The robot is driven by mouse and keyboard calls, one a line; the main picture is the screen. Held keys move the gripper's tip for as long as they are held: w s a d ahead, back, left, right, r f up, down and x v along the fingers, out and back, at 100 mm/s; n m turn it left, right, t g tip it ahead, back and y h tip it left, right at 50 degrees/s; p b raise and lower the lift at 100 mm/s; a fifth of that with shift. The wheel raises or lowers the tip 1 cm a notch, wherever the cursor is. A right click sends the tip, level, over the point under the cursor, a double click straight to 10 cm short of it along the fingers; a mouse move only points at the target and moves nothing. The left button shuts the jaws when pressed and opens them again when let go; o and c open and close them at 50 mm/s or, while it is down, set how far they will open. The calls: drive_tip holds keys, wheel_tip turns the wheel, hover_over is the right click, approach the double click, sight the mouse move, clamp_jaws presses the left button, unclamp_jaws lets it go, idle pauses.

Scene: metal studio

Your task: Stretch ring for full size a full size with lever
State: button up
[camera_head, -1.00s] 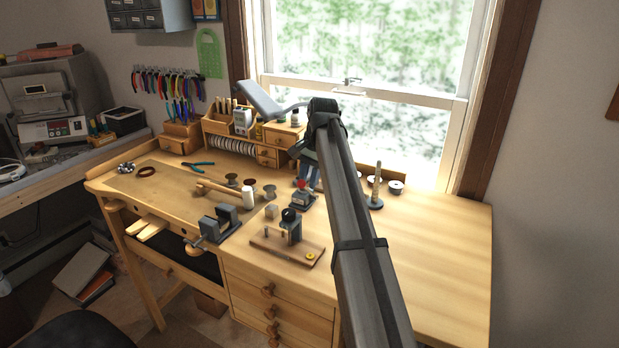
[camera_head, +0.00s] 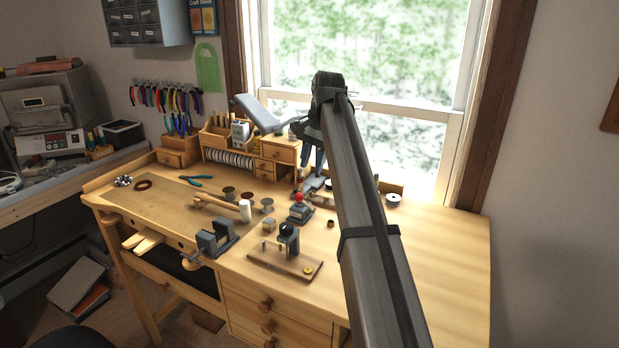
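I cannot tell for certain which tool is the ring stretcher. A wooden board tool (camera_head: 272,262) carries a dark upright post (camera_head: 288,238) and a small gold disc or ring (camera_head: 308,270) at its right end. A small grey device with a red ball knob (camera_head: 299,207) stands just behind it. A small dark ring-like piece (camera_head: 330,224) lies on the bench to its right, close to my arm. My gripper (camera_head: 311,168) is above the back of the bench, behind that device, partly hidden by my arm. Its fingers are too unclear to tell open or shut.
A vise (camera_head: 215,240), a white-headed mallet (camera_head: 245,210) and several spools stand left of the board tool. A drawer organizer (camera_head: 278,160) stands at the back. A pale spool (camera_head: 393,200) is right of my arm. The bench's right side (camera_head: 440,245) is clear.

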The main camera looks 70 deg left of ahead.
sight(305, 204)
drive_tip(key=shift+w+d+r, duration=0.15)
drive_tip(key=shift+r, duration=0.85)
drive_tip(key=shift+w+d+r, duration=0.15)
drive_tip(key=shift+r, duration=0.85)
drive_tip(key=shift+o, duration=1.3)
drive_tip(key=shift+s+d+f, duration=0.15)
drive_tip(key=shift+s+f, duration=0.05)
drive_tip(key=shift+s, duration=0.1)
drive_tip(key=shift+o, duration=0.2)
drive_tip(key=s+d+f+m+y, duration=0.1)
drive_tip(key=s+d+f, duration=0.1)
drive_tip(key=d, duration=0.3)
drive_tip(key=shift+s+d+f, duration=0.15)
drive_tip(key=shift+d+f, duration=0.15)
drive_tip(key=shift+f, duration=0.45)
drive_tip(key=a+f+m, duration=0.1)
drive_tip(key=a+f, duration=0.1)
drive_tip(key=f, duration=0.2)
drive_tip(key=s+a+f+m+y, duration=0.1)
drive_tip(key=a+f, duration=0.1)
drive_tip(key=f, duration=0.2)
drive_tip(key=a+f+m, duration=0.2)
drive_tip(key=f, duration=0.2)
drive_tip(key=shift+s+a+f+y, duration=0.25)
drive_tip(key=shift+y, duration=0.05)
clamp_jaws()
